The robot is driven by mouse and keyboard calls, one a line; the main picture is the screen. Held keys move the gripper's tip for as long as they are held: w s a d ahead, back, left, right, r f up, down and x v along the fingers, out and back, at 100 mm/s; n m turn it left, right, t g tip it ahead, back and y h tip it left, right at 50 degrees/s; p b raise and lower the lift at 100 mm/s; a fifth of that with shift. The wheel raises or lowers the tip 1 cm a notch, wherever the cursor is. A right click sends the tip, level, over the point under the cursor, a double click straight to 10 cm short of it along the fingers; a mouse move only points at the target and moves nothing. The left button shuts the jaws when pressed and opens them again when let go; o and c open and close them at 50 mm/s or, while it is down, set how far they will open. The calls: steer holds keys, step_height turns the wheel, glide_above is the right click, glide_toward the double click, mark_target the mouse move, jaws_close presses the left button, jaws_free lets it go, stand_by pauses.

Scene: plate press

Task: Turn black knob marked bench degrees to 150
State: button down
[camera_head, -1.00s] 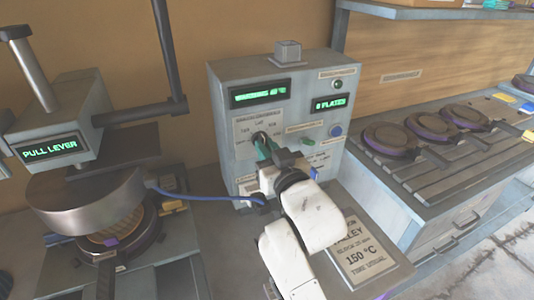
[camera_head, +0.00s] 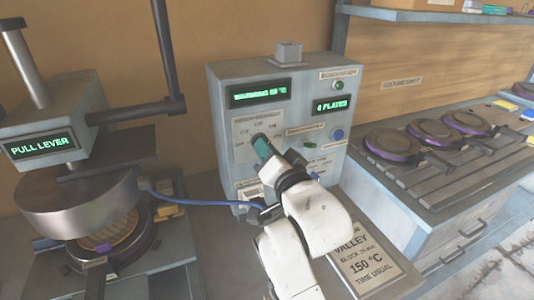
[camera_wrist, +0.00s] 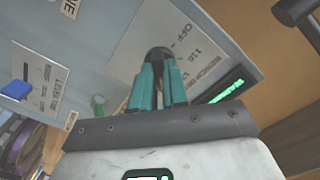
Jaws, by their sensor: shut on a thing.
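The black knob (camera_wrist: 158,54) sits on a pale dial label (camera_head: 242,132) on the front of the grey control box (camera_head: 222,90). My gripper (camera_wrist: 158,72), with teal fingers, is shut on the knob in the wrist view. In the head view my gripper (camera_head: 261,146) reaches the dial from the lower right and hides most of the knob. The dial label carries numbers and, in the wrist view, the word OFF. The knob's pointer cannot be made out. The box's upper left display (camera_head: 259,92) shows blurred green text that seems to read a warming message.
A second display (camera_head: 332,104) reads several plates. A blue button (camera_head: 337,134) and a green one (camera_head: 310,145) sit right of the dial. A press (camera_head: 80,205) stands left, its display reading PULL LEVER. A 150 °C sign (camera_head: 365,262) lies in front. Round plates (camera_head: 393,141) lie right.

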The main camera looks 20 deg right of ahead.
steer(key=shift+f, duration=0.15)
stand_by(0.4)
steer(key=c, duration=1.1)
jaws_free()
steer(key=shift+c, duration=0.2)
steer(key=shift+s, duration=0.15)
steer(key=s+b, duration=0.1)
steer(key=s, duration=0.9)
steer(key=shift+s, duration=0.3)
